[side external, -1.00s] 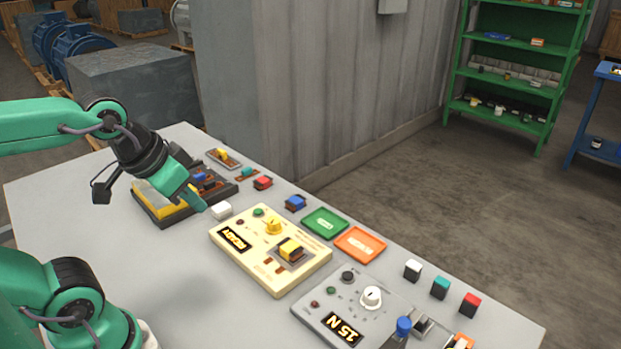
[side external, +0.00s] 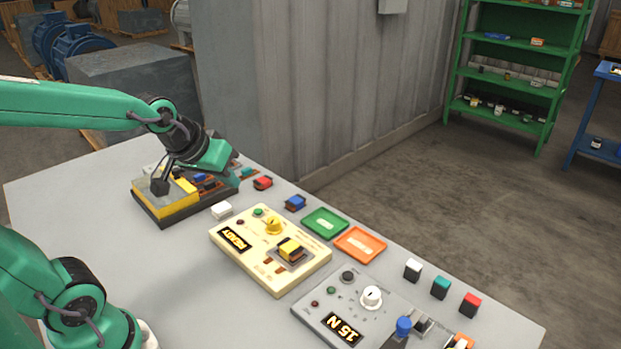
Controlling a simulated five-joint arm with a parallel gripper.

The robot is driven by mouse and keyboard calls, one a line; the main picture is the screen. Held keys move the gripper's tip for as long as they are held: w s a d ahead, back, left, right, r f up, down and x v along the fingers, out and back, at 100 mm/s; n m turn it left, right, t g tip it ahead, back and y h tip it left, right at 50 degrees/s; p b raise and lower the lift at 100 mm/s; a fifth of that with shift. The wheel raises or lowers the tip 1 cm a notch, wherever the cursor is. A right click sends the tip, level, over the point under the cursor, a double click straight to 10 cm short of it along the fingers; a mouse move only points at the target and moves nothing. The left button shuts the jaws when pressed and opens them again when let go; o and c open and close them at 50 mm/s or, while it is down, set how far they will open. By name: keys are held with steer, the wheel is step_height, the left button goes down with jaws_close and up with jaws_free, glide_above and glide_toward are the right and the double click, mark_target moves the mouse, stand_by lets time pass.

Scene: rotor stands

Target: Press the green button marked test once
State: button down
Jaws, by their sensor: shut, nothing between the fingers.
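The cream test box (side external: 275,278) stands mid-table with a display reading READY, a yellow knob (side external: 273,226) and a yellow-and-black block (side external: 291,249) seated in its holder. A small green button (side external: 258,212) sits near its upper left corner, beside a dark red lamp (side external: 241,222). Its marking is too small to read. My gripper (side external: 234,182) is shut and empty, above the table beyond the box's far left end and apart from the green button.
A grey panel (side external: 322,312) with a 15 N display, a white knob and its own small green button (side external: 332,290) stands at right front. Green (side external: 325,223) and orange (side external: 360,244) trays, a white block (side external: 222,210) and a dark parts tray (side external: 158,214) surround the cream box.

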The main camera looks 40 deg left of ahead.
steer(key=w+a+f+n+t+y, duration=0.1)
steer(key=w+a+f+n, duration=0.3)
steer(key=w+a, duration=0.3)
steer(key=n+y, duration=0.1)
steer(key=n, duration=0.3)
glide_above(256, 213)
steer(key=shift+t, duration=0.4)
step_height(256, 213, down, 5)
steer(key=shift+a, duration=0.1)
steer(key=shift+s+f, duration=0.1)
steer(key=shift+f, duration=4.3)
steer(key=shift+f, duration=0.85)
steer(key=shift+r, duration=0.85)
steer(key=shift+r, duration=0.1)
